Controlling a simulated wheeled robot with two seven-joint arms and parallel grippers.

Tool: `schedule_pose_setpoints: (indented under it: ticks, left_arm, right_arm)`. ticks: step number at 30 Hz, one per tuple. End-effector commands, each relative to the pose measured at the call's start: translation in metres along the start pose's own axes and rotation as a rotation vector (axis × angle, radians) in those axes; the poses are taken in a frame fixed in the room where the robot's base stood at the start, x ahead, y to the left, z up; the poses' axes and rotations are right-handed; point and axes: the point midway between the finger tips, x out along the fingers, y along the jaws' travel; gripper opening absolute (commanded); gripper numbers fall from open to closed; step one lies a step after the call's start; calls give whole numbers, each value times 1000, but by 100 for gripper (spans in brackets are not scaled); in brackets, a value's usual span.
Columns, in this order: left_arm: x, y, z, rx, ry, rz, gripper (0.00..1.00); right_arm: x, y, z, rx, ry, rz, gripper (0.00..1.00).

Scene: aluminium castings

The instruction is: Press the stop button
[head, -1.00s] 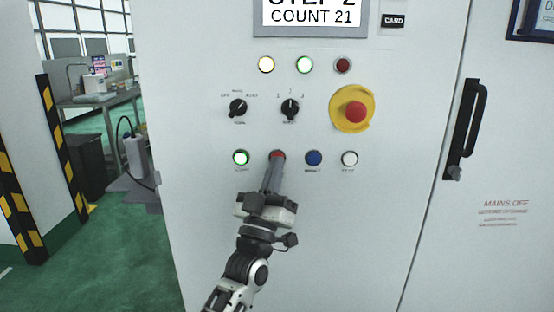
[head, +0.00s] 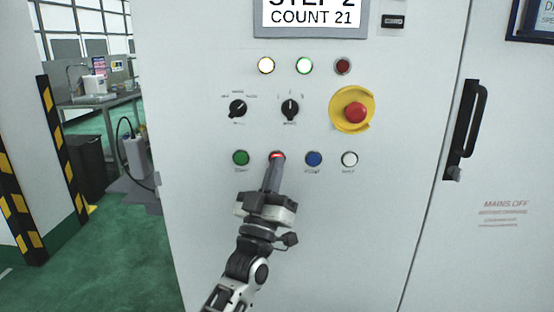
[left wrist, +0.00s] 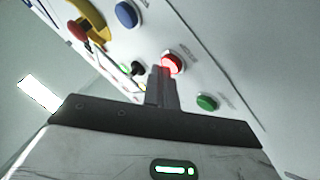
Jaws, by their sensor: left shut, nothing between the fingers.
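The red stop button (head: 277,156) sits in the lower row of the grey control cabinet, between the green button (head: 240,158) and the blue button (head: 314,158). It is lit red; in the left wrist view the stop button (left wrist: 173,63) glows clearly. My left gripper (head: 275,165) is shut and empty, its fingertips at the stop button's lower edge and covering part of it. In the left wrist view the fingertips (left wrist: 162,72) overlap the button's edge; I cannot tell how far it is pressed in. The green button is unlit. My right gripper is not in view.
A red emergency-stop mushroom (head: 355,112) on a yellow plate is up and right. Two black selector knobs (head: 238,108) and a row of lamps (head: 304,65) are above. A white button (head: 349,159) is at right. A black door handle (head: 466,130) stands out further right.

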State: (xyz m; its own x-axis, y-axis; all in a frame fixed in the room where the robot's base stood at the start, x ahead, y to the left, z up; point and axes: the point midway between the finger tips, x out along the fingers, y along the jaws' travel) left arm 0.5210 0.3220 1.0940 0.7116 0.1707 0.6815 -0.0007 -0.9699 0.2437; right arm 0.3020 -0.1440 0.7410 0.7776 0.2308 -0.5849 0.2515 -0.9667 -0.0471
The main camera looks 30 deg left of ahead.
Motion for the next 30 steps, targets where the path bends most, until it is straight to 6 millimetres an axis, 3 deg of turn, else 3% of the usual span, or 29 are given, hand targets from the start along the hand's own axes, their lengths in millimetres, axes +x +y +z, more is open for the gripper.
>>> schedule_pose_setpoints:
  ticks: [19,30]
  left_arm:
    - [-12,9,-8,0,-2,0,0]
    - [-37,27,-27,-1,-3,-1,0]
  right_arm:
    - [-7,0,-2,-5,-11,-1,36]
    - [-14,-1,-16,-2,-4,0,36]
